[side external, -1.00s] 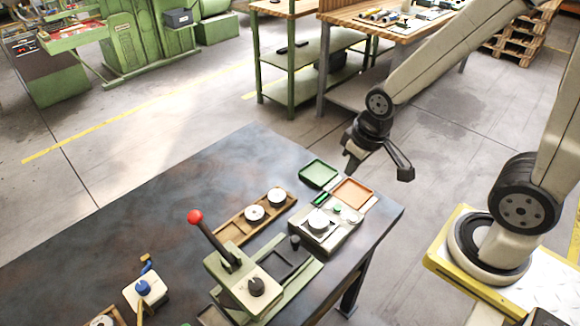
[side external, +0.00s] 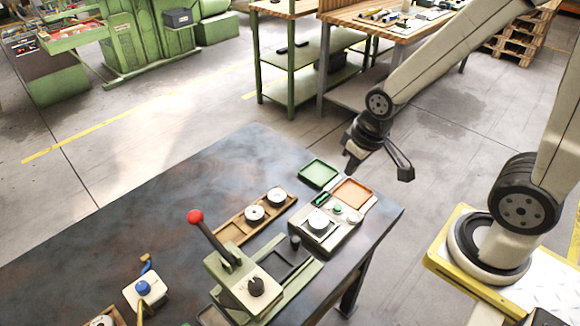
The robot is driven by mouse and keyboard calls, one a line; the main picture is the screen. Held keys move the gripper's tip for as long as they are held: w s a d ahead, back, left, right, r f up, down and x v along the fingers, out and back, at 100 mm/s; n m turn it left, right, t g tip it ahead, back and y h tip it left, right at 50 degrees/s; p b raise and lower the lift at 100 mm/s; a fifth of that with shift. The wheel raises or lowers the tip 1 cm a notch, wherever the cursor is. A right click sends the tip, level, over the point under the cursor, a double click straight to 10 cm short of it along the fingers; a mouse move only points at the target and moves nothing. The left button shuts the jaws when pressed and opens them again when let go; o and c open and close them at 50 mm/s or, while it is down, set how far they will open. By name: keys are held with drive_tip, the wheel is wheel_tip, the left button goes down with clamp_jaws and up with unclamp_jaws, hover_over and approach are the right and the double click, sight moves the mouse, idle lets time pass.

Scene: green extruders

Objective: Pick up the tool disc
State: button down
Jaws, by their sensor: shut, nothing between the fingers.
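Two pale discs with dark centres sit in the wooden tray on the dark bench: one disc (side external: 255,213) in the middle and another disc (side external: 276,197) towards the far end. A further pale round disc (side external: 318,222) sits on the grey station beside the tray. I cannot tell which of these is the tool disc. My gripper (side external: 351,168) hangs in the air above the far right of the bench, up and right of the discs and apart from them. It is shut and empty.
A press with a red-knobbed lever (side external: 196,217) stands left of the station. A green tray (side external: 318,173) and an orange tray (side external: 352,192) lie beyond it. A blue-knobbed device (side external: 144,287) stands at lower left. The bench's (side external: 150,215) left part is clear.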

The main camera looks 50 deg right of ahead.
unclamp_jaws()
idle(0.3)
drive_tip(key=n+g, duration=0.3)
drive_tip(key=n, duration=1.2)
hover_over(320, 220)
wheel_tip(320, 220, down, 15)
drive_tip(key=shift+f, duration=0.15)
drive_tip(key=shift+f, duration=1.3)
